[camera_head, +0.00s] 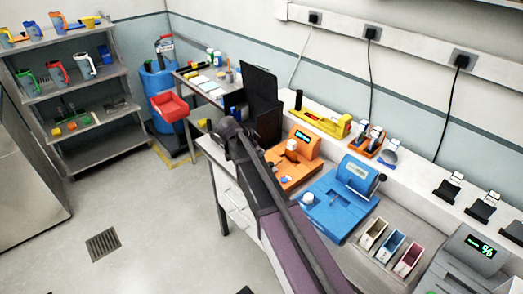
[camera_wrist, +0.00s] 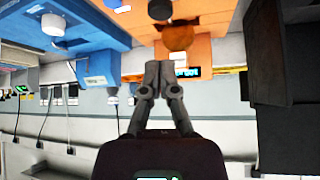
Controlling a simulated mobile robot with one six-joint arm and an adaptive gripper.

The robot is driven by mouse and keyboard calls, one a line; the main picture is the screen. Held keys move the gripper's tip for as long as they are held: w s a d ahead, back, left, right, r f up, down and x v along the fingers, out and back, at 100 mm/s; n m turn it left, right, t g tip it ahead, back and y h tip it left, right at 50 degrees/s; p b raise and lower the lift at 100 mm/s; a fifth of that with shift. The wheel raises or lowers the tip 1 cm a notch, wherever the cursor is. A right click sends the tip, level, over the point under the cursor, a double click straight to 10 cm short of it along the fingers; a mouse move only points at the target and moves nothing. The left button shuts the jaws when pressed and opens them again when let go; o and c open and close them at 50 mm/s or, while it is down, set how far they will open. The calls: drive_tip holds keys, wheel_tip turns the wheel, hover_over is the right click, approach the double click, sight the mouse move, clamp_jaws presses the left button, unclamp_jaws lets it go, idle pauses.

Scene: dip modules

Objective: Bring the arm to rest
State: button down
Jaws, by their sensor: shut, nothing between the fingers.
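My gripper (camera_wrist: 158,72) is shut and empty in the wrist view, its two fingers pressed together. The wrist view is upside down. In the head view my dark arm stretches from the bottom edge up over the workbench, and its end hangs near the bench's left end, left of the orange machine. The fingertips are hard to make out there. The orange machine (camera_head: 296,160) with a lit display also shows behind the fingers in the wrist view (camera_wrist: 205,50). The blue machine (camera_head: 345,195) stands to its right. I cannot tell whether the gripper touches anything, but it looks clear.
Small bins (camera_head: 390,247) and a grey scale (camera_head: 472,258) sit at the bench's right. A black panel (camera_head: 262,100) rises behind my arm. Shelves (camera_head: 95,115), a blue barrel (camera_head: 158,85) and a red bin (camera_head: 170,105) stand farther back. Floor at left is free.

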drive_tip(key=shift+s, duration=0.1)
drive_tip(key=s+d+f+n+g+y, duration=0.1)
drive_tip(key=s+d+f+n+y, duration=0.1)
drive_tip(key=s+n, duration=0.5)
drive_tip(key=s+d+f+n+g+y, duration=0.1)
drive_tip(key=s+d+n+y, duration=0.4)
drive_tip(key=s, duration=1.2)
drive_tip(key=shift+d+f+n+g, duration=0.4)
drive_tip(key=shift+d+f+n, duration=0.2)
drive_tip(key=shift+d+n, duration=0.5)
drive_tip(key=shift+d, duration=0.1)
